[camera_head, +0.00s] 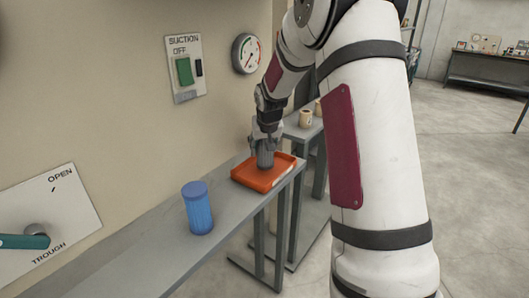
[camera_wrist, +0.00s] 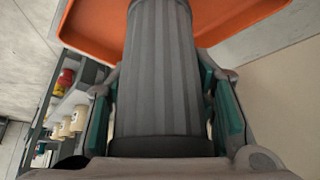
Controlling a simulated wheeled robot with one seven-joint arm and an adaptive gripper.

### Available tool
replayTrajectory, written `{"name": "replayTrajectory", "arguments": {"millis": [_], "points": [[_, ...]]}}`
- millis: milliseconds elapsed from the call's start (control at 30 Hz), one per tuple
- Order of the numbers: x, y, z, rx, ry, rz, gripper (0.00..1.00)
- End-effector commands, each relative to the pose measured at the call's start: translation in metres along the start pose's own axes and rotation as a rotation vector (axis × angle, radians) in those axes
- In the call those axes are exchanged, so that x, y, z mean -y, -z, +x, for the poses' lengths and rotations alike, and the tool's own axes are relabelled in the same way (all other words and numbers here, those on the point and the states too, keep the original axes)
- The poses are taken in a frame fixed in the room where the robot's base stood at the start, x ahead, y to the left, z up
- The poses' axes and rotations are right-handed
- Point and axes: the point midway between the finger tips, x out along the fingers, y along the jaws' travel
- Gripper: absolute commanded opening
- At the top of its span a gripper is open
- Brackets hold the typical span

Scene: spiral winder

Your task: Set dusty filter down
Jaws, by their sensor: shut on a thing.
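The dusty filter is a grey ribbed cylinder (camera_wrist: 160,75) that fills the middle of the wrist view. In the head view this grey filter (camera_head: 265,158) stands upright at the orange tray. My gripper (camera_head: 264,146) is shut on the filter from above, with teal finger pads on either side of it in the wrist view. The orange tray (camera_head: 282,180) lies on the narrow grey shelf. The filter's lower end is over or in the tray; I cannot tell whether it touches the tray floor.
A blue ribbed cylinder (camera_head: 198,210) stands on the grey shelf (camera_head: 150,245) left of the tray. The wall carries a suction switch panel (camera_head: 185,68), a gauge (camera_head: 247,54) and a trough lever panel (camera_head: 55,220). Beige cups (camera_head: 306,118) stand on a further table.

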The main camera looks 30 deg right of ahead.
Motion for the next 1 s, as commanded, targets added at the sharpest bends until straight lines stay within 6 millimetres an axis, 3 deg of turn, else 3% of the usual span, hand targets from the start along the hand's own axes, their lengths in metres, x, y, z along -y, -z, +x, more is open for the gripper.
{"name": "replayTrajectory", "arguments": {"millis": [133,500,533,600,633,1000], "points": [[0.000,-0.010,0.016,0.001,0.000,-0.001,0.12],[0.000,-0.011,0.020,-0.001,0.000,0.000,0.12],[0.000,-0.011,0.019,0.000,0.000,0.000,0.53],[0.000,-0.011,0.019,0.000,0.000,0.000,0.69],[0.000,-0.011,0.019,0.000,0.000,0.000,0.73],[0.000,-0.010,0.016,-0.001,0.000,0.000,0.73]]}}
